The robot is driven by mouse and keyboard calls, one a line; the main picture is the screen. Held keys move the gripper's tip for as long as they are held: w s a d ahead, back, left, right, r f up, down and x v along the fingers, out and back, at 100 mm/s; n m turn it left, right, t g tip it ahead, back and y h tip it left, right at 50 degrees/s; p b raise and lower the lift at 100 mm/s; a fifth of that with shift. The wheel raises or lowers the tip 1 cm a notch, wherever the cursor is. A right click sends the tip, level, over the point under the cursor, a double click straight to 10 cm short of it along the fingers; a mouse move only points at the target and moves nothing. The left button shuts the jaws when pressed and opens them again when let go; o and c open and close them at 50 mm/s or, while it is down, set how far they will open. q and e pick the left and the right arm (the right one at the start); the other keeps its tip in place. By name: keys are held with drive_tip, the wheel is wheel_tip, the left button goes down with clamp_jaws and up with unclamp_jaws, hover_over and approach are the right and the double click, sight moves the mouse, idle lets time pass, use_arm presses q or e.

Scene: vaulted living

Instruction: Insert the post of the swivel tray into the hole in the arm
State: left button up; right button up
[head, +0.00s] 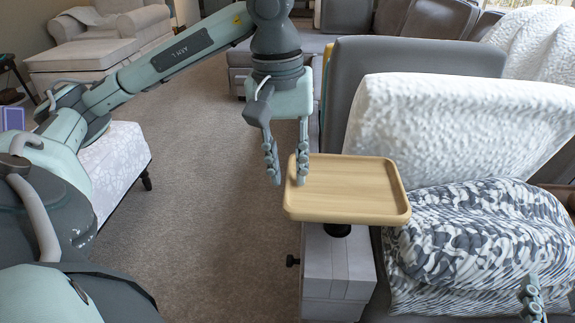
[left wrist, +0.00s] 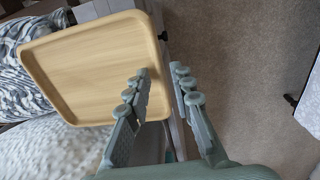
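The swivel tray (head: 350,188) is a light wooden tray with a raised rim, roughly level above the grey sofa arm (head: 338,270). A short black part of its post (head: 337,230) shows between tray and arm. The tray hides the hole, so I cannot tell how deep the post sits. My left gripper (head: 285,180) is open at the tray's left edge, one finger over the tray and one outside. The left wrist view shows the tray (left wrist: 85,65) beside the parted fingers (left wrist: 158,78). My right gripper (head: 532,295) shows only partly at the lower right.
A black knob (head: 292,261) sticks out of the arm's left side. A patterned cushion (head: 475,240) and a white textured cushion (head: 450,120) lie right of the tray. Open carpet (head: 210,180) is on the left, with a pale ottoman (head: 120,170) farther left.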

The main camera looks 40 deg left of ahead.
use_arm(q)
drive_tip(key=shift+o, duration=0.2)
wheel_tip(320, 180, up, 12)
drive_tip(key=shift+s+a, duration=0.3)
drive_tip(key=shift+a, duration=0.05)
idle(0.6)
idle(0.7)
